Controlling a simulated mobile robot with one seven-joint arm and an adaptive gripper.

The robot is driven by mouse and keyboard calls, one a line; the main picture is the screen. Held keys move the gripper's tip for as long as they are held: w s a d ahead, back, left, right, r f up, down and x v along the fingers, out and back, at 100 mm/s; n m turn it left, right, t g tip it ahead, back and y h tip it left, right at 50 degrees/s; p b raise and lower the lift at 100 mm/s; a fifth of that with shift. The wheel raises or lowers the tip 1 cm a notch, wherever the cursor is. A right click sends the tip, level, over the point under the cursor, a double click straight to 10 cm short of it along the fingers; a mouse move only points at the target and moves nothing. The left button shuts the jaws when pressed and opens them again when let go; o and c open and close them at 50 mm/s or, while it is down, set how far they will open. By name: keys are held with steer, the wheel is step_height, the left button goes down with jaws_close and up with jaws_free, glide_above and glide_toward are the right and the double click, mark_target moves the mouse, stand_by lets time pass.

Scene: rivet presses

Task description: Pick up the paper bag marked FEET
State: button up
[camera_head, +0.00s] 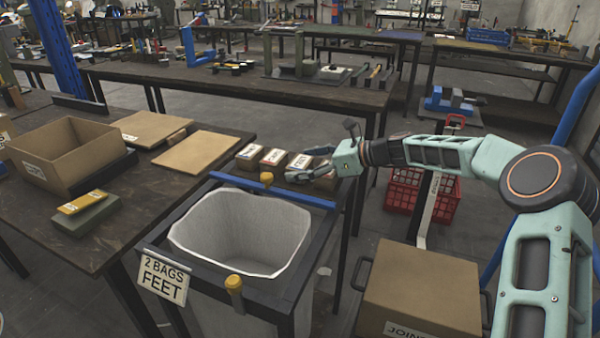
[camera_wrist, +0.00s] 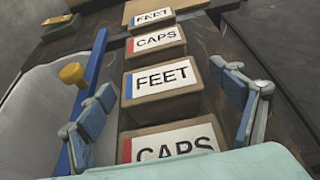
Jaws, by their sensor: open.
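Several small brown paper bags stand in a row, with white labels reading FEET and CAPS by turns. In the wrist view the nearer FEET bag (camera_wrist: 163,85) lies between the spread fingers of my gripper (camera_wrist: 168,88), with a gap on each side. A CAPS bag (camera_wrist: 172,145) is nearest the wrist, partly cut off by my gripper's body. Another CAPS bag (camera_wrist: 156,42) and a farther FEET bag (camera_wrist: 152,18) follow behind. In the head view my gripper (camera_head: 308,165) is open and empty over the row's right end, partly hiding the rightmost bag (camera_head: 326,181).
A framed bin with a white liner (camera_head: 240,230), blue bar and yellow knobs stands in front, with a sign "2 BAGS FEET" (camera_head: 164,278). An open cardboard box (camera_head: 70,155) and flat boards (camera_head: 197,152) lie on the left table. A closed carton (camera_head: 425,285) stands at the right.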

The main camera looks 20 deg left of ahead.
steer(key=shift+c, duration=0.7)
steer(key=c, duration=1.2)
steer(key=shift+r, duration=0.1)
